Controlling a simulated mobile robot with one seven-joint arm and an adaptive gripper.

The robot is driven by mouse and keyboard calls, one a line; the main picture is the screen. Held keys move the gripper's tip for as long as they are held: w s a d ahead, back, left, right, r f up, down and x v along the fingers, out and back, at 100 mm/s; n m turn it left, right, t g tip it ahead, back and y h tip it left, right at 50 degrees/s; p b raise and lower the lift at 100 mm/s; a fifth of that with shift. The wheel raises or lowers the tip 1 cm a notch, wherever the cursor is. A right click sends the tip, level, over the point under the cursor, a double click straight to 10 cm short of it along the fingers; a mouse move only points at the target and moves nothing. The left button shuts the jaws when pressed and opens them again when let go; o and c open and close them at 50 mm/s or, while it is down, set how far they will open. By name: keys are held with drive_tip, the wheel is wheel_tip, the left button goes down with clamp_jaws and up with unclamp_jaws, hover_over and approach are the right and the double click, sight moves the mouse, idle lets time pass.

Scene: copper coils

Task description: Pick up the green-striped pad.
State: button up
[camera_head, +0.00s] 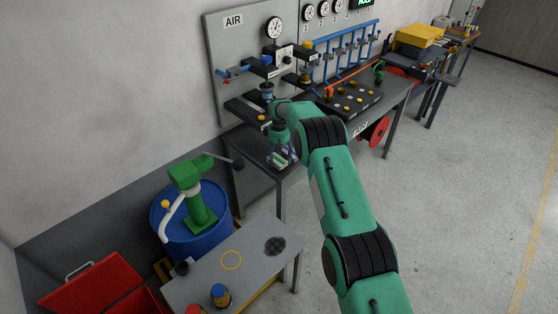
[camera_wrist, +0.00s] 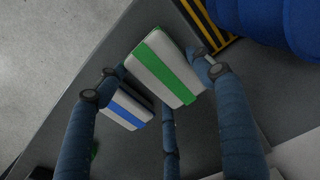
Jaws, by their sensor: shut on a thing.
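The green-striped pad (camera_wrist: 165,67) is a white block with a green band, held tilted between my fingertips in the wrist view. My gripper (camera_wrist: 155,80) is shut on it, with fingertips at its left and right edges. A blue-striped white pad (camera_wrist: 126,108) shows below and behind it, partly covered; I cannot tell whether it touches the green-striped one. In the head view my gripper (camera_head: 281,160) points down at the near end of the grey bench, and the pads there are too small to tell apart.
The grey bench (camera_head: 258,165) runs along the wall under a panel with gauges (camera_head: 275,27) and valves. A blue drum (camera_head: 190,235) with a green pump and a small grey table (camera_head: 205,275) stand nearer. Open floor (camera_head: 450,220) lies to the right.

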wheel_tip(320, 180, up, 2)
drive_tip(key=shift+r, duration=0.1)
drive_tip(key=s+d, duration=0.1)
drive_tip(key=s, duration=0.6)
drive_tip(key=s+d+r+p, duration=0.1)
drive_tip(key=s+d, duration=0.1)
drive_tip(key=s, duration=0.6)
drive_tip(key=shift+s+d+r, duration=0.2)
drive_tip(key=shift+s+d, duration=0.05)
drive_tip(key=shift+s, duration=0.05)
drive_tip(key=o, duration=0.3)
drive_tip(key=c, duration=0.4)
drive_tip(key=s+f+m+b, duration=0.2)
drive_tip(key=s+f+m, duration=0.1)
drive_tip(key=s+f, duration=0.1)
drive_tip(key=s+f+m+b, duration=0.3)
drive_tip(key=s+f, duration=0.1)
drive_tip(key=f, duration=0.3)
drive_tip(key=s+f+m+b, duration=0.3)
drive_tip(key=f, duration=0.3)
drive_tip(key=shift+s+a, duration=0.2)
drive_tip(key=shift+s, duration=0.2)
drive_tip(key=shift+f, duration=0.15)
